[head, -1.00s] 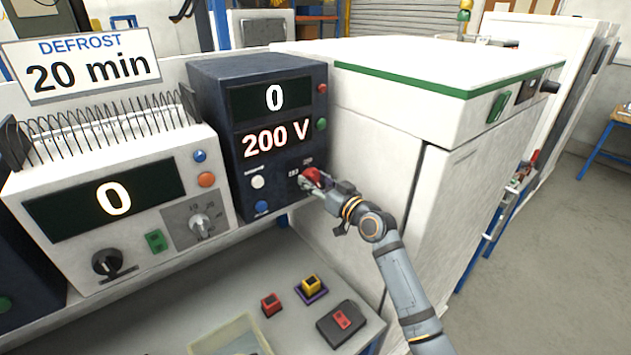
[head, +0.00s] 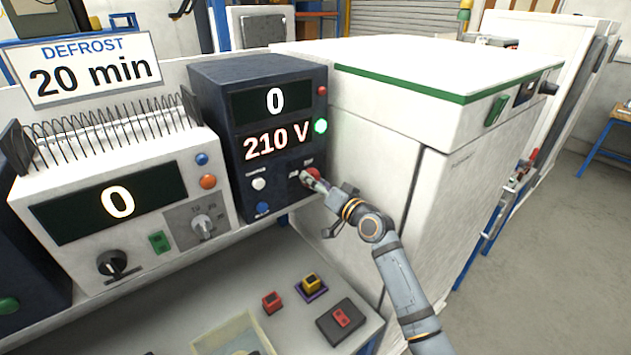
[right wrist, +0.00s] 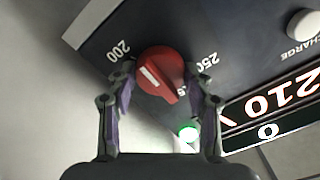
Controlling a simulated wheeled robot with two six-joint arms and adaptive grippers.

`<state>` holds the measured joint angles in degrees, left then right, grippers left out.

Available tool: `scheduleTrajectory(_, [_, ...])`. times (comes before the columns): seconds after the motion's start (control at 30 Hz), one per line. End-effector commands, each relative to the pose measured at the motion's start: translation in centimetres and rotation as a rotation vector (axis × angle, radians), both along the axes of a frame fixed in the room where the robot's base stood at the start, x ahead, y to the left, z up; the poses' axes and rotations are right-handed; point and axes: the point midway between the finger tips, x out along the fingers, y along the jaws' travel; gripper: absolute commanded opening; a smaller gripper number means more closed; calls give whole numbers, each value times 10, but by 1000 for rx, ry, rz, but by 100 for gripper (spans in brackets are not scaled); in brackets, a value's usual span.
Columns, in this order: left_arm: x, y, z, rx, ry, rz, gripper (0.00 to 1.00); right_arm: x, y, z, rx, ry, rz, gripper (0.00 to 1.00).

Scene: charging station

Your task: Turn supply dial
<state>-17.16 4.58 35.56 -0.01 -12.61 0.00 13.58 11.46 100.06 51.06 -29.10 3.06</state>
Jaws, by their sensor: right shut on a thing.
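The dark supply unit (head: 222,80) stands on the bench, with displays reading "0" and "210 V" (head: 277,140). Its red supply dial (right wrist: 160,70) has a white pointer mark and sits between the printed labels 200 and 250. In the head view the dial (head: 314,174) is partly covered by my right gripper (head: 308,181). In the right wrist view my right gripper (right wrist: 159,80) has one finger on each side of the dial and is shut on it. The green lamp (head: 320,126) beside the display is lit. My left gripper is out of view.
A white unit (head: 115,200) with a coil on top, reading "0", stands to the left under a "DEFROST 20 min" sign (head: 95,68). A large white cabinet (head: 370,140) stands close to the right.

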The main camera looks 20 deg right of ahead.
Motion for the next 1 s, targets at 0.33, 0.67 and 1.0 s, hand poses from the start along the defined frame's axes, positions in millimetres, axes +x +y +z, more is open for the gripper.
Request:
scheduleTrajectory(0.33, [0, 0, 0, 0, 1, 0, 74, 0, 0, -1, 6, 4, 0, 20])
scheduleTrajectory(0.67, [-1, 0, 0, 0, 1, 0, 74, 0, 0, -1, 5, 3, 1, 74])
scheduleTrajectory(1.0, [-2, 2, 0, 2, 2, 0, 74, -12, -6, -2, 1, 3, -2, 74])
